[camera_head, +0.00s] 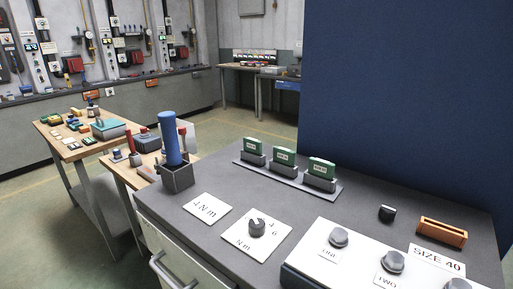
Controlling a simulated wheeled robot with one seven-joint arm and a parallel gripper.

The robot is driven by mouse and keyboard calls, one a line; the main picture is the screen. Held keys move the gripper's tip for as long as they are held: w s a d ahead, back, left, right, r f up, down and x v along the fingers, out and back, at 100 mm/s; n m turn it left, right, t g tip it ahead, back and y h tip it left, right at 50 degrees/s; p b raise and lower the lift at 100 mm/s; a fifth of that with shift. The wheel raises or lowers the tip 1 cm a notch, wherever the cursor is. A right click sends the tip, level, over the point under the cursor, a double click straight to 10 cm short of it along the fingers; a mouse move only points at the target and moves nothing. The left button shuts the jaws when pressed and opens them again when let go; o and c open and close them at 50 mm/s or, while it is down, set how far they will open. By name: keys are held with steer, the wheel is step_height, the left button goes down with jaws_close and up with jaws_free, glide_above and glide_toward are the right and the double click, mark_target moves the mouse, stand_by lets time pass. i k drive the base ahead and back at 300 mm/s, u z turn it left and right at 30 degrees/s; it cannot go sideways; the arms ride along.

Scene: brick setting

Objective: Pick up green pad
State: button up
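Three upright green pieces stand in a row in dark grey holders at the back of the near grey bench: a left green pad (254,146), a middle green pad (285,157) and a right green pad (321,168). Each carries a small pale label too small to read. The holders sit on a flat grey rack base (331,192). I cannot tell which of the three is meant. My gripper is not in view.
On the grey bench (205,233), a blue cylinder (169,125) stands in a dark box (178,178). A white panel with knobs (325,264), an orange block (442,232) and a small black object (387,213) lie in front. A blue partition (405,100) rises behind.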

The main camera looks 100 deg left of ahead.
mark_target(252, 145)
steer(key=k, duration=2.95)
steer(key=u, duration=1.6)
steer(key=i, duration=1)
